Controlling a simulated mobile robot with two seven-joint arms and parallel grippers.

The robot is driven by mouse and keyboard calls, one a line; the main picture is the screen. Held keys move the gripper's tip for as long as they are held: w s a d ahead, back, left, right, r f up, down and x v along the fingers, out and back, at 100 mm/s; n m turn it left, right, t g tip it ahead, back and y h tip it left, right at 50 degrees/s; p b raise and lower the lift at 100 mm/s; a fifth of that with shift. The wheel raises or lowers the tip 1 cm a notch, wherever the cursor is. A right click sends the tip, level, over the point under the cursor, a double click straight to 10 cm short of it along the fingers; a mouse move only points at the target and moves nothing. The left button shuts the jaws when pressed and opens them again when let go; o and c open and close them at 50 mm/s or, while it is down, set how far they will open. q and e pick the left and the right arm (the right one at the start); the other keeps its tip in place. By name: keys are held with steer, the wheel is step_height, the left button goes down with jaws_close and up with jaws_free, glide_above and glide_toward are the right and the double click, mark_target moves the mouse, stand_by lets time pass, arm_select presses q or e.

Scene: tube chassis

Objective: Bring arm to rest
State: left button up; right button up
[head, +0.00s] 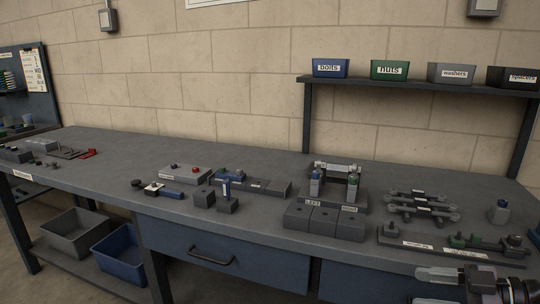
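My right gripper (437,288) shows at the bottom right corner of the head view, in front of the workbench (262,215). Its two fingers point left and stand apart, with nothing seen between them. The lower finger is partly cut off by the picture edge. It is apart from the things on the bench top. My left gripper and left arm are not in view.
Near the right gripper, a fixture board (455,246) with green parts lies at the bench's front edge. Grey blocks (324,222), a two-post stand (334,188) and metal links (421,205) stand farther back. A shelf (420,84) carries labelled bins.

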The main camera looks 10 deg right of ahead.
steer(key=s+a+f+m+t+h+p, duration=0.2)
steer(key=f+m+t+h, duration=0.1)
steer(key=f, duration=0.3)
steer(key=s+a+f+m+t+h+p, duration=0.1)
steer(key=s+f+m+t+h, duration=0.1)
steer(key=f+m+h, duration=0.3)
steer(key=s+a+f+m+g+h+p, duration=0.1)
steer(key=s+a+f+g+p, duration=0.1)
steer(key=s+a+f, duration=0.6)
steer(key=s+a+g, duration=0.1)
steer(key=a, duration=0.2)
steer(key=shift+f+m+g+p, duration=0.3)
steer(key=shift+f+m, duration=0.05)
steer(key=shift+m, duration=0.05)
